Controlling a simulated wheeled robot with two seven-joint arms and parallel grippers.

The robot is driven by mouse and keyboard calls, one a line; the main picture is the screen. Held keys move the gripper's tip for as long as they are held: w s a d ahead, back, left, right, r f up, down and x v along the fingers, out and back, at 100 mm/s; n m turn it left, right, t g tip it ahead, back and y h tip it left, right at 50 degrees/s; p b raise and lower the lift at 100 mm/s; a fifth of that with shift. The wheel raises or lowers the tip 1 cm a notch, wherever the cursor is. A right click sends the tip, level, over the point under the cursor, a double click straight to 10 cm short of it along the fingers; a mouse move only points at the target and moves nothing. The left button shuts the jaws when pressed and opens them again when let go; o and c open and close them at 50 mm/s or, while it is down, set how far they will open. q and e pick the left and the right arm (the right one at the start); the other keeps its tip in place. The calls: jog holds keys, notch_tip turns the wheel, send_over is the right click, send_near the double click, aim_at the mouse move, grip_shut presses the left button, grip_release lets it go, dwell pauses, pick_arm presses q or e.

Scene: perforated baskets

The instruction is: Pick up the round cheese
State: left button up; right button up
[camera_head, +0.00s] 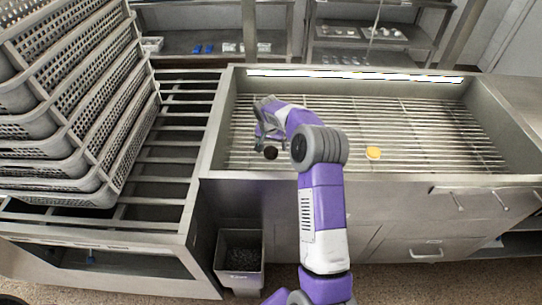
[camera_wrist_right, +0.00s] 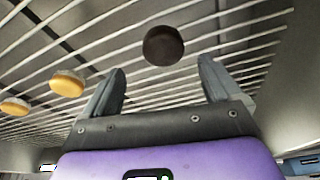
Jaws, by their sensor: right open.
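A yellow round piece (camera_head: 373,152), which looks like a round cheese, lies on the slatted rack right of my right arm in the head view. The right wrist view shows two yellow-orange rounds, a nearer one (camera_wrist_right: 67,83) and one at the left edge (camera_wrist_right: 14,107). A dark brown round piece (camera_head: 271,152) lies on the slats by my right gripper (camera_head: 270,142). In the right wrist view this dark piece (camera_wrist_right: 163,45) shows beyond and between the fingertips (camera_wrist_right: 160,75). The right gripper is open and empty. My left gripper is not in view.
The slatted rack (camera_head: 430,125) sits in a metal basin with raised walls. Grey perforated baskets (camera_head: 75,130) are stacked at the left. A bin (camera_head: 239,262) stands on the floor below. Shelves (camera_head: 215,42) stand behind. The rack's right part is mostly clear.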

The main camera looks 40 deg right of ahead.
aim_at(271, 150)
jog(key=x, duration=0.1)
jog(key=b+x, duration=0.1)
jog(key=x, duration=0.1)
jog(key=b+x, duration=0.1)
jog(key=x, duration=0.1)
jog(key=shift+w+a+f, duration=0.2)
jog(key=shift+f, duration=0.1)
jog(key=shift+r, duration=0.1)
jog(key=c, duration=1.2)
